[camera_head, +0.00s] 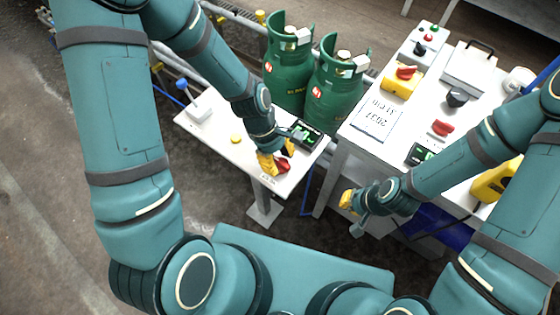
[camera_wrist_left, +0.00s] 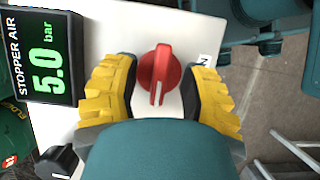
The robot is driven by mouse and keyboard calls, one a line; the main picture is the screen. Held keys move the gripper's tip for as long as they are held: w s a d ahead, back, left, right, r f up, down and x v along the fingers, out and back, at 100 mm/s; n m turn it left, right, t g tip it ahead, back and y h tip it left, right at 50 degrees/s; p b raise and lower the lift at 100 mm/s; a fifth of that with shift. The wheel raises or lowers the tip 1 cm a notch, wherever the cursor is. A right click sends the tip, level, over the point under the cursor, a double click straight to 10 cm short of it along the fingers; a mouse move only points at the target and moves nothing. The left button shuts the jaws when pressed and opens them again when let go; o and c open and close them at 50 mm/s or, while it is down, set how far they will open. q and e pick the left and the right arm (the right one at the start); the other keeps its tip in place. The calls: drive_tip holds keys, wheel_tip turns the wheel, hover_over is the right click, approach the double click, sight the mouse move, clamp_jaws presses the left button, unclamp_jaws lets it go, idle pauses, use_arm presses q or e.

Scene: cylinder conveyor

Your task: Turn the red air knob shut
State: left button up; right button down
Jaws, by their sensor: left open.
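The red air knob (camera_head: 283,167) is on the near right end of the small white table. It also shows in the left wrist view (camera_wrist_left: 160,70), with its white pointer line towards the bottom of the picture. My left gripper (camera_head: 276,157) is over it and open. In the left wrist view, its yellow fingers stand on either side of the knob, with narrow gaps visible. A display beside it (camera_wrist_left: 46,58) reads "STOPPER AIR 5.0 bar". My right gripper (camera_head: 348,203) hangs away from this table; its opening cannot be made out.
The small white table (camera_head: 215,123) carries a blue-topped lever (camera_head: 182,86) and a yellow button (camera_head: 236,139). Two green gas cylinders (camera_head: 287,75) stand behind it. The right table holds another red knob (camera_head: 443,128) and a black knob (camera_head: 457,97).

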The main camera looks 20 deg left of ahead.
use_arm(q)
drive_tip(key=shift+d+f, duration=0.15)
drive_tip(key=shift+f, duration=0.15)
drive_tip(key=shift+c, duration=0.4)
clamp_jaws()
drive_tip(key=shift+s, duration=0.1)
